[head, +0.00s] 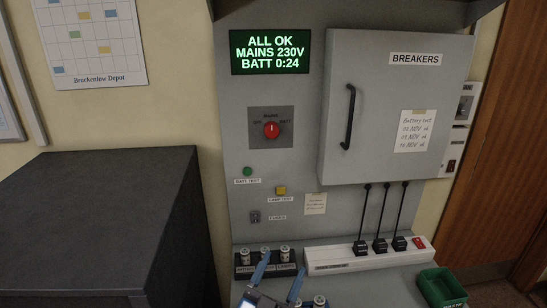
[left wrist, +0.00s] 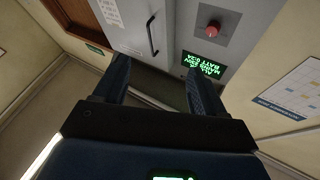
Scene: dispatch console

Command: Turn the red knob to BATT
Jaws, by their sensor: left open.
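The red knob (head: 271,130) sits on a grey square plate (head: 285,142) on the console panel, under the green display. Its white mark points up, toward the top label; a label at the right of the plate seems to read BATT. The knob also shows in the left wrist view (left wrist: 213,27), where the picture is turned over. My left gripper (head: 280,279) is open and empty at the bottom of the head view, low in front of the panel and well below the knob. Its two fingers also show in the left wrist view (left wrist: 158,88). My right gripper is not in view.
The display (head: 270,52) reads ALL OK, MAINS 230V, BATT 0:24. The closed breakers door (head: 385,130) with a black handle stands out at the right. Below are a green button (head: 247,171), a yellow button (head: 280,190), a power strip with plugs (head: 330,257) and a green bin (head: 440,287).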

